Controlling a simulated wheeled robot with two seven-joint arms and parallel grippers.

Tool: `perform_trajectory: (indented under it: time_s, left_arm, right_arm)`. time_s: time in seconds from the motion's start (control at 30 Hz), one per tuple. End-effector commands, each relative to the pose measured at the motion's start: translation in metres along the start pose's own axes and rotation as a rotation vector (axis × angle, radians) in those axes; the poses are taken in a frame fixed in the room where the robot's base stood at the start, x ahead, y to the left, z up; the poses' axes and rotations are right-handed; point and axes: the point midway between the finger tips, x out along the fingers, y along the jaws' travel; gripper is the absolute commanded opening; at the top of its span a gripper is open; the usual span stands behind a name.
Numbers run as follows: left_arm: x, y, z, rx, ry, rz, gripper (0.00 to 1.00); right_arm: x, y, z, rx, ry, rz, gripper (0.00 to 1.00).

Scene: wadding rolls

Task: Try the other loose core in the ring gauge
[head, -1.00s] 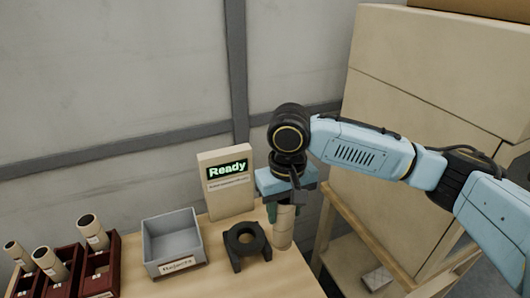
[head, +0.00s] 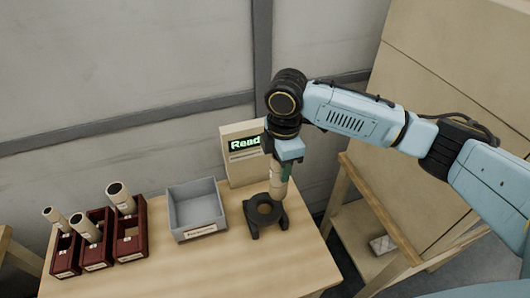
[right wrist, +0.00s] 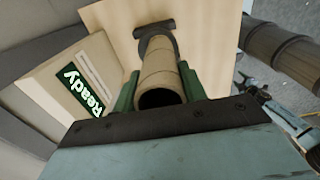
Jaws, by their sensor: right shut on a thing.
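My right gripper (head: 279,172) is shut on a tan cardboard core (head: 277,187) and holds it upright. In the right wrist view the core (right wrist: 159,66) sits between the green fingers of the gripper (right wrist: 158,88), its open end towards the camera. The black ring gauge (head: 264,211) stands on the table on short legs. The core's lower end shows just behind the ring in the head view; I cannot tell its height over the table. In the right wrist view the gauge (right wrist: 153,29) is partly hidden behind the core. My left gripper is not in view.
A grey bin (head: 196,207) with a label stands left of the gauge. Dark red racks (head: 131,244) with several cores stand further left. A display box (head: 238,158), partly covered by my gripper, reads "Ready" in the wrist view. The table front (head: 225,268) is clear.

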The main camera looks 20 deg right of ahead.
Motion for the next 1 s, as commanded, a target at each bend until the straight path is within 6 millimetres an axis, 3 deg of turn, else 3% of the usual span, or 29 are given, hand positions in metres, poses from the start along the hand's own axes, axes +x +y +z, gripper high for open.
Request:
perform_trajectory:
  time_s: [0.1, 0.6, 0.8, 1.0]
  left_arm:
    - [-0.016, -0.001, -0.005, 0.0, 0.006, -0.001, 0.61]
    - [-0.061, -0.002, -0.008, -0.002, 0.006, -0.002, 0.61]
    - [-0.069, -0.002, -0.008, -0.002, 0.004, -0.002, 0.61]
    - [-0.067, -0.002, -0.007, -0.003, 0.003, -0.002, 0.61]
  right_arm:
    - [-0.005, 0.003, -0.007, -0.26, 0.0, -0.001, 0.19]
    - [-0.006, 0.011, -0.029, -1.332, -0.006, -0.007, 0.19]
    - [-0.004, 0.012, -0.034, -1.562, -0.009, -0.01, 0.19]
    - [-0.001, 0.012, -0.035, -1.621, -0.009, -0.011, 0.19]
